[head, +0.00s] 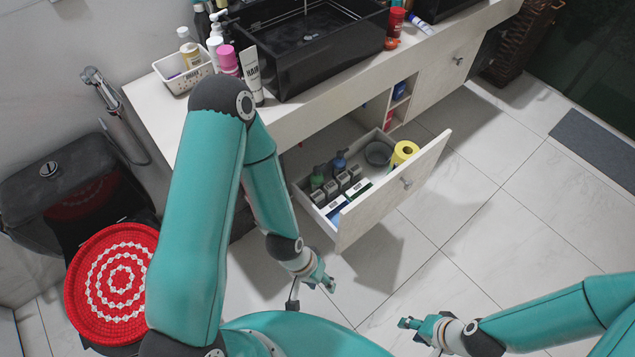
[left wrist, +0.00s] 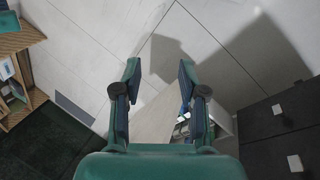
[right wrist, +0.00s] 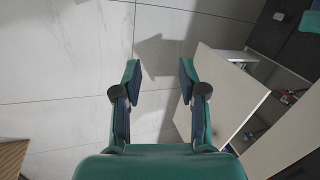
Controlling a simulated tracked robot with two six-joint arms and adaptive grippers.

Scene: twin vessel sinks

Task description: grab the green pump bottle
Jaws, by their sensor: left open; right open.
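The green pump bottle (head: 317,178) stands at the left back of the open drawer (head: 401,184) in the head view. Dark small boxes stand in front of it and hide its lower part. My left gripper (head: 327,284) is open and empty, outside the drawer, in front of its left end and apart from it. My right gripper (head: 408,328) is open and empty over the floor, farther from the drawer. Its fingers also show in the right wrist view (right wrist: 160,75).
The drawer also holds a blue pump bottle (head: 339,161), a grey bowl (head: 378,153) and a yellow roll (head: 403,152). Above is the counter (head: 300,112) with a black sink (head: 310,55). A red-lidded toilet (head: 112,283) stands left. Floor right of the drawer is clear.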

